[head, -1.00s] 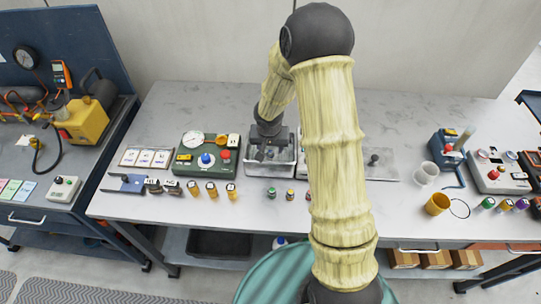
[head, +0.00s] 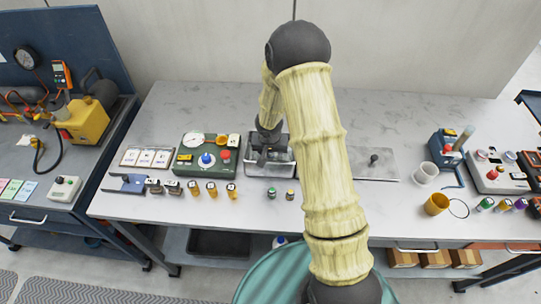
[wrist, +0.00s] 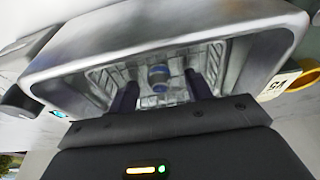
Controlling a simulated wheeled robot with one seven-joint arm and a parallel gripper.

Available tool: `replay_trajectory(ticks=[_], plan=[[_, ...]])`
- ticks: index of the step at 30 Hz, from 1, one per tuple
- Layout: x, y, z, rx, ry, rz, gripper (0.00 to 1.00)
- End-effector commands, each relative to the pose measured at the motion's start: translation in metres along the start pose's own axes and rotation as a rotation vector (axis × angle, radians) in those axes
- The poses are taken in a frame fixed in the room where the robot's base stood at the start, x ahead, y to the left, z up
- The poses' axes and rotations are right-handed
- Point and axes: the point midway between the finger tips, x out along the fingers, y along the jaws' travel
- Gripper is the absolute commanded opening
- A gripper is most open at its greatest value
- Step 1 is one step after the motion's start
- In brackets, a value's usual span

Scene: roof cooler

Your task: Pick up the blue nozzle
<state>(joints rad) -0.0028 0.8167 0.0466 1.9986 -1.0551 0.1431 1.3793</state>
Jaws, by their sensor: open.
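The blue nozzle (wrist: 158,76) shows in the wrist view as a small round piece with blue bands and a pale middle. It lies inside a grey metal tank (wrist: 85,68) with ribbed inner walls. My gripper (wrist: 160,92) is open, its two dark fingers apart and reaching into the tank mouth. The nozzle appears between and beyond the fingertips, with nothing held. In the head view my gripper (head: 267,153) is over the tank (head: 268,170), and the nozzle cannot be made out there.
A green gauge panel (head: 190,168) with blue and red knobs stands just left of the tank. Small bottles (head: 272,193) stand in front of it. A flat grey plate (head: 365,170) with a dark knob lies to the right. The bench behind the tank is clear.

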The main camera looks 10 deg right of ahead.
Motion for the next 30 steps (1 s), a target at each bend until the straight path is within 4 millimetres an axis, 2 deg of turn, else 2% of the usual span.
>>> replay_trajectory(ticks=[2,9,16,20,23,30], plan=[[0.0,0.0,0.0,0.0,0.0,0.0,0.45],[0.0,0.0,0.0,0.0,0.0,0.0,0.01],[-0.001,0.0,0.0,0.0,0.0,0.0,0.01],[-0.007,0.0,-0.003,0.002,0.002,-0.002,0.01],[-0.02,0.0,-0.006,0.004,0.003,-0.002,0.01],[-0.064,0.0,-0.019,0.004,0.006,-0.002,0.01]])
